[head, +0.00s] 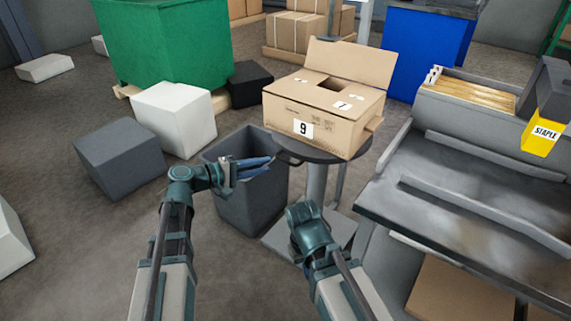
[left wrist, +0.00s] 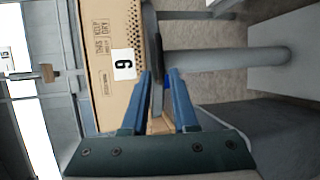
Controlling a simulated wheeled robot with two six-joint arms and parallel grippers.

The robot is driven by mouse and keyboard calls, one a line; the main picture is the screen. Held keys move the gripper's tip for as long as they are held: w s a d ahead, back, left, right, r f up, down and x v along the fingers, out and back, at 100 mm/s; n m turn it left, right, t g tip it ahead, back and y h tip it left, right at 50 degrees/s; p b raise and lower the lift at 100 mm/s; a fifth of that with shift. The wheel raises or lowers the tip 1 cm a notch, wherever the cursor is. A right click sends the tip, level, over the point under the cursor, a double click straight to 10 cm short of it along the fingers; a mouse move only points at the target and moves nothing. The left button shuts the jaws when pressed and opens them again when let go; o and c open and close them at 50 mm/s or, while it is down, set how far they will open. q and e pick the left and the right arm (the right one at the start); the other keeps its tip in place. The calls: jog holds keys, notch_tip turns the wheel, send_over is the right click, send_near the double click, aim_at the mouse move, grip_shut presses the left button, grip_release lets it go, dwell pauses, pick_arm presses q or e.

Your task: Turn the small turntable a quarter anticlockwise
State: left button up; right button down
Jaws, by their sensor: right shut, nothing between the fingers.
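The small turntable (head: 343,152) is a dark round top on a grey post. A dark handle (head: 289,159) sticks out from its left edge. A cardboard box (head: 310,110) labelled 9 and 7 stands on it, flaps partly open. My left gripper (head: 268,163) is just left of the handle. In the left wrist view its blue fingers (left wrist: 160,80) are apart, with the dark handle (left wrist: 157,98) seemingly between them; contact cannot be told. The turntable's dark edge (left wrist: 151,35) shows beyond. My right gripper (head: 304,217) is low before the post, its fingers mostly hidden, shut and empty.
A grey bin (head: 250,205) stands under my left gripper. A grey bench (head: 470,190) with a yellow staple box (head: 542,140) is at the right. White (head: 175,118) and grey (head: 118,158) boxes stand at the left. A green container (head: 165,50) is behind.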

aim_at(285, 160)
pick_arm(q)
jog(key=b+x, duration=0.1)
jog(key=x, duration=0.7)
jog(key=shift+d+f, duration=0.1)
jog(key=shift+d, duration=0.15)
grip_shut()
dwell(1.1)
